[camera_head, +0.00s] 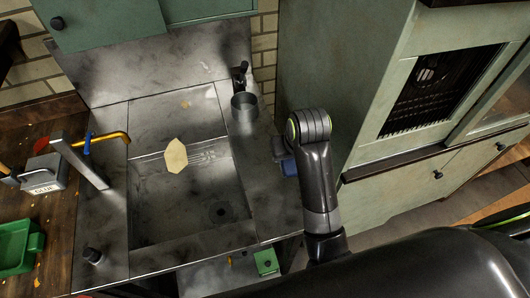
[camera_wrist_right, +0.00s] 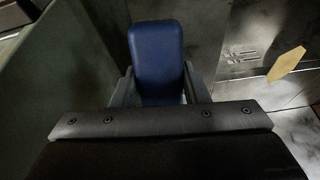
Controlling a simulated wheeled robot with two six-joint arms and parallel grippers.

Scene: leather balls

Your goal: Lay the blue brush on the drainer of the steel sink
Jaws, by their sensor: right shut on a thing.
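The blue brush (camera_wrist_right: 157,60) stands out between the two fingers of my right gripper (camera_wrist_right: 160,88) in the wrist view; the gripper is shut on it. In the head view the blue brush (camera_head: 289,167) shows only in part beside my right arm, at the right edge of the steel sink (camera_head: 262,190). My right gripper (camera_head: 281,150) is mostly hidden there by my arm. Whether the brush touches the steel cannot be told. The sink has a sunken basin with slots in its back wall and flat steel around it. My left gripper is not in view.
A beige leather patch (camera_head: 176,156) lies at the basin. A steel cup (camera_head: 244,107) stands at the back right of the sink. A green cabinet (camera_head: 335,60) rises close on the right.

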